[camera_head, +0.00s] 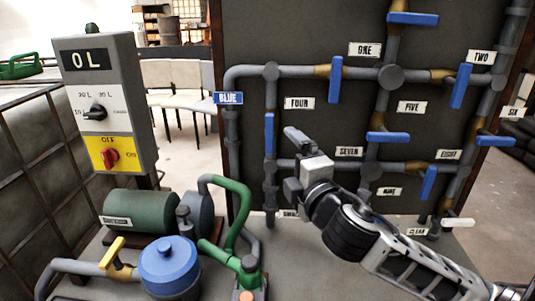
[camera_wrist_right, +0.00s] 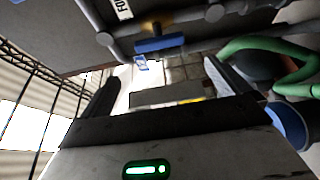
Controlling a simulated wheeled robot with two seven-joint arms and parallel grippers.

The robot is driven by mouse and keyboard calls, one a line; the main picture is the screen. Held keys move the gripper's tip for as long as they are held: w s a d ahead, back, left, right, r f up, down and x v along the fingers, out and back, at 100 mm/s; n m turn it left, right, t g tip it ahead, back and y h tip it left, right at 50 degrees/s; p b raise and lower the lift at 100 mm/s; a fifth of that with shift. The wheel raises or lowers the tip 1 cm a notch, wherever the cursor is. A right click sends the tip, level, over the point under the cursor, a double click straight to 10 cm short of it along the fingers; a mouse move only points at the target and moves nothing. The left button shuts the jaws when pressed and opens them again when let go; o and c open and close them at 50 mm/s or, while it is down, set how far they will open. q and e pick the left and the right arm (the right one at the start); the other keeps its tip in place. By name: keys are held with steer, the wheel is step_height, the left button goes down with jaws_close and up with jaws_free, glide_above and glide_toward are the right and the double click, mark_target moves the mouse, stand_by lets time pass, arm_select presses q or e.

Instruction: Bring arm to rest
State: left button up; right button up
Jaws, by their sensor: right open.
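My right arm comes in from the lower right in the head view. My right gripper (camera_head: 293,163) is open and empty, in front of the pipe panel (camera_head: 328,116) near its lower left. In the right wrist view its two fingers (camera_wrist_right: 165,92) stand wide apart with nothing between them. Part of the panel's lower left pipework is hidden behind the gripper. My left gripper is not in view.
Blue valve handles (camera_head: 336,80) stick out from the panel's pipes. A grey control box (camera_head: 107,100) reading "0 L" stands at left. Below are a green motor (camera_head: 143,212), a blue-lidded vessel (camera_head: 168,262), green pipe (camera_head: 239,205) and a yellow handle (camera_head: 112,253).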

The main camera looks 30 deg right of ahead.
steer(key=s+a+f+m+g+y, duration=0.2)
steer(key=a+f+m, duration=0.1)
steer(key=f, duration=0.7)
steer(key=s+a+f+m+g+y, duration=0.2)
steer(key=a+f, duration=0.1)
steer(key=f, duration=0.7)
steer(key=s+a+f+m+g+y, duration=0.1)
steer(key=s+a+f+m, duration=0.3)
steer(key=s+a+f, duration=0.1)
steer(key=s+a+f+m+g+y, duration=0.1)
steer(key=s+a+f+m+g, duration=0.1)
steer(key=s+a+f+m, duration=0.2)
steer(key=s+a+f, duration=0.1)
steer(key=s+f, duration=0.2)
steer(key=f, duration=0.2)
steer(key=shift+a+f+y, duration=0.2)
steer(key=shift+f+y, duration=0.1)
steer(key=shift+s, duration=0.1)
